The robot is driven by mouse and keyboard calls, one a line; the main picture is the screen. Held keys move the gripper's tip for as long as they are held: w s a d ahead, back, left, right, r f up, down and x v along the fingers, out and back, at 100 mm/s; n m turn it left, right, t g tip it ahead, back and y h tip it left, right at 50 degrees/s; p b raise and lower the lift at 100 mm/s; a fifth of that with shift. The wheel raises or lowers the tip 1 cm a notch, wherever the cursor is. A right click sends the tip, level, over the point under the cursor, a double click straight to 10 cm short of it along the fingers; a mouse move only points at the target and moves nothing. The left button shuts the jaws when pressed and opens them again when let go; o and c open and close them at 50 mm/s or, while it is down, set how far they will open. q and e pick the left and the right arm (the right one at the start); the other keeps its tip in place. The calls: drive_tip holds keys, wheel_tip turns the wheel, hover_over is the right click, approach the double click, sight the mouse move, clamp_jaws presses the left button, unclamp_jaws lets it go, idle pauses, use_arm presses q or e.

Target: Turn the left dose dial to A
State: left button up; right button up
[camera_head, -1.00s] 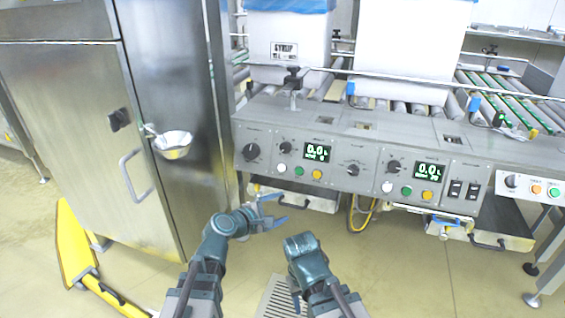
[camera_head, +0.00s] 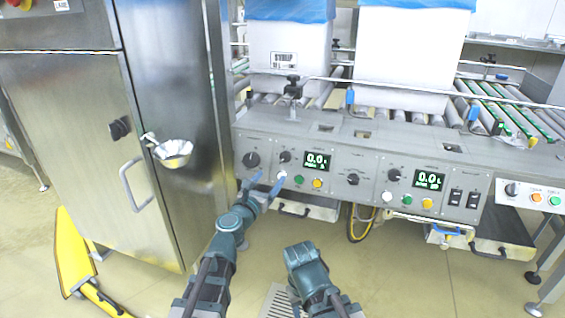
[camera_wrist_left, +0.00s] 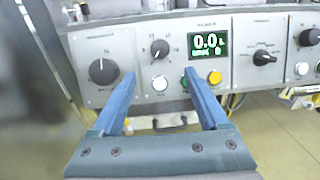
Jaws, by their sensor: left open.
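The left control panel carries three black dials: a large one (camera_head: 251,159) at far left, a small one (camera_head: 285,157) beside the green display (camera_head: 317,160), and another (camera_head: 352,179) right of the display. Their labels are too small to read, so I cannot tell which is the dose dial. In the left wrist view the large dial (camera_wrist_left: 102,70) is left of my fingers and the small dial (camera_wrist_left: 160,48) sits between and beyond them. My left gripper (camera_head: 263,182) is open and empty, just before the panel's lower edge. My right arm's end (camera_head: 305,258) is low; its fingers are hidden.
White, green and yellow buttons (camera_head: 317,183) sit under the display, close to my left fingers. A second panel with its own dial (camera_head: 394,174) and display is to the right. A steel cabinet (camera_head: 165,90) stands left. Open floor lies below the panel.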

sight(284, 159)
use_arm(q)
drive_tip(key=x, duration=1.1)
drive_tip(key=shift+d, duration=0.1)
clamp_jaws()
